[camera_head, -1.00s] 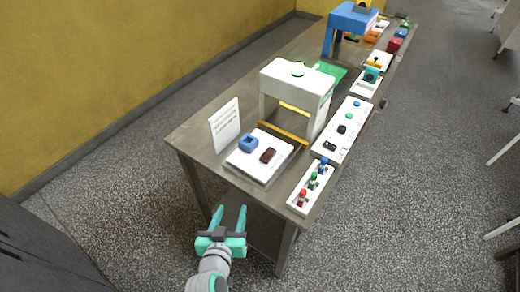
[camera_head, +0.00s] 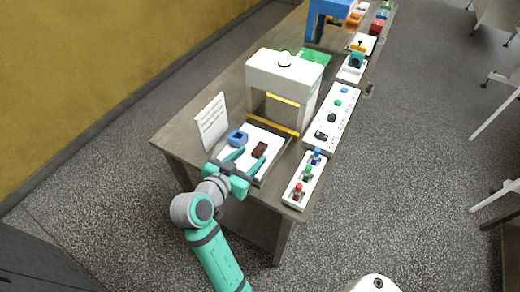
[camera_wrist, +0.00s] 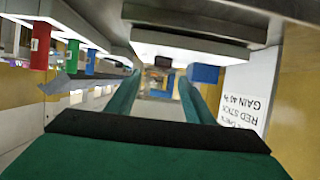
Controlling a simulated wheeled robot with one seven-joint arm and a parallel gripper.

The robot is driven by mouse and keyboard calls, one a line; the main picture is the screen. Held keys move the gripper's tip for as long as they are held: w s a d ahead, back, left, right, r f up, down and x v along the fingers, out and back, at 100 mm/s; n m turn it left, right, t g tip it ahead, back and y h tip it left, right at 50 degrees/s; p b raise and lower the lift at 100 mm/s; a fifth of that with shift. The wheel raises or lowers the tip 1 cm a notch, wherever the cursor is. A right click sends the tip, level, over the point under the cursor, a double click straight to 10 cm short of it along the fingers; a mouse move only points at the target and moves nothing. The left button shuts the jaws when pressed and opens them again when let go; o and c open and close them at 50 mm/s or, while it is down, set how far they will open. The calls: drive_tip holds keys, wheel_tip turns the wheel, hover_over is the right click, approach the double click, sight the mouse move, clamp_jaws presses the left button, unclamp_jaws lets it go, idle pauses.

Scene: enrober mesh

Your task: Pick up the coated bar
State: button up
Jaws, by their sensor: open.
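The coated bar (camera_head: 260,149), a small dark brown block, lies on the white plate (camera_head: 273,152) at the near end of the table. It also shows in the wrist view (camera_wrist: 163,61), small and dark, beyond and between my fingertips. My gripper (camera_head: 254,155) is open and empty at the plate's near side, its fingers pointing toward the bar. The wrist view shows the two green fingers (camera_wrist: 156,82) spread apart with nothing between them. I cannot tell whether the fingertips touch the plate.
A blue block (camera_head: 237,138) sits left of the bar, and a white sign (camera_head: 212,122) stands behind it. A white arch (camera_head: 284,73) with yellow strips stands beyond the plate. A white panel with red, green and blue sticks (camera_head: 304,180) is to the right.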

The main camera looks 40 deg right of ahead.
sight(260, 148)
drive_tip(key=shift+x, duration=3.1)
drive_tip(key=shift+w+a, duration=0.1)
drive_tip(key=c, duration=0.9)
